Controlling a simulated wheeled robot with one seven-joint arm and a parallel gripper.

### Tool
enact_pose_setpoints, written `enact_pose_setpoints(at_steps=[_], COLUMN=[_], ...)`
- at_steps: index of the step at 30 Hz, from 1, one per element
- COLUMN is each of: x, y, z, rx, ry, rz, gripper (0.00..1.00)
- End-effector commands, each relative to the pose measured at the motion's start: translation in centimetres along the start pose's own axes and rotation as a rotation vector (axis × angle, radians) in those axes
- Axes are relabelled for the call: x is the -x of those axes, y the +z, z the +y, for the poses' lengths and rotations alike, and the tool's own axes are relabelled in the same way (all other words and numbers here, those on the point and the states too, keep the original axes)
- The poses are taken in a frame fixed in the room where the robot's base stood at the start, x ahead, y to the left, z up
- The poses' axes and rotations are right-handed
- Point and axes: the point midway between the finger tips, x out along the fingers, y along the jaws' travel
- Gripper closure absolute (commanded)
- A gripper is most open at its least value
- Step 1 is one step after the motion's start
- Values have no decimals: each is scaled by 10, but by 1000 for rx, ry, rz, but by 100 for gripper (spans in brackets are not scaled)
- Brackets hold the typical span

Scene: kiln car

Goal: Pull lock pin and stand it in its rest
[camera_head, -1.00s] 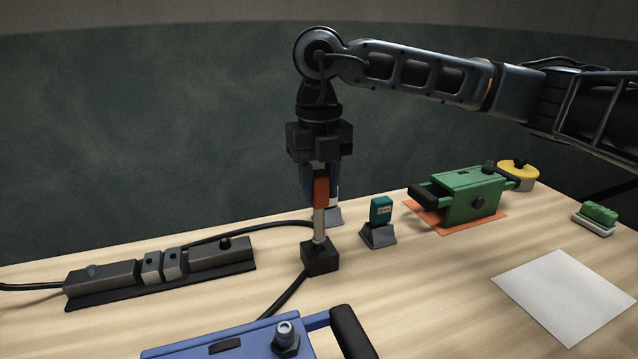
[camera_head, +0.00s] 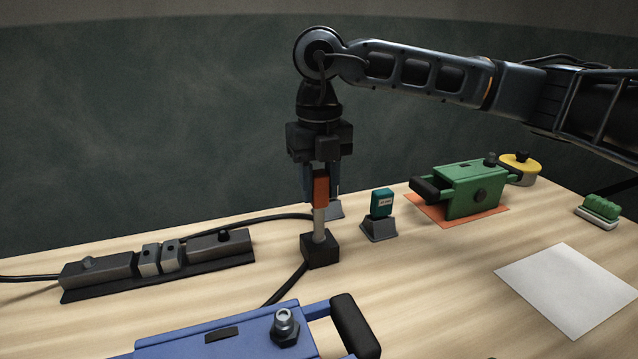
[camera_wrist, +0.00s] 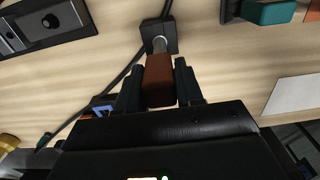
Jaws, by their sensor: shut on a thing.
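My gripper (camera_head: 320,188) points straight down and is shut on an upright pin with an orange-red handle (camera_head: 320,192) and a pale metal shank (camera_head: 319,222). The shank's lower end meets the top of a small black block (camera_head: 320,250) on the bench; its tip is hidden, so I cannot tell how deep it sits. In the wrist view the rust-coloured handle (camera_wrist: 158,80) lies between the two dark fingers, with the black block (camera_wrist: 158,34) beyond it.
A teal block on a grey stand (camera_head: 380,230) is close on the right. A green box (camera_head: 473,190), yellow-topped round object (camera_head: 521,165) and white sheet (camera_head: 567,288) lie farther right. A blue box (camera_head: 225,335) is in front; a grey strip (camera_head: 160,263) is left. Cables cross the bench.

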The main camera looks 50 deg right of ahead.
Motion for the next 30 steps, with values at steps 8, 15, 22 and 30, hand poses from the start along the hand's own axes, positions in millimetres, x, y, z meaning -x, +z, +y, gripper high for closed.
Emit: enact_pose_setpoints(at_steps=[8,15,22,30], x=[0,0,0,0], y=[0,0,0,0], z=[0,0,0,0], rx=[0,0,0,0], ry=[0,0,0,0], rz=[0,0,0,0], gripper=[100,48,34,26])
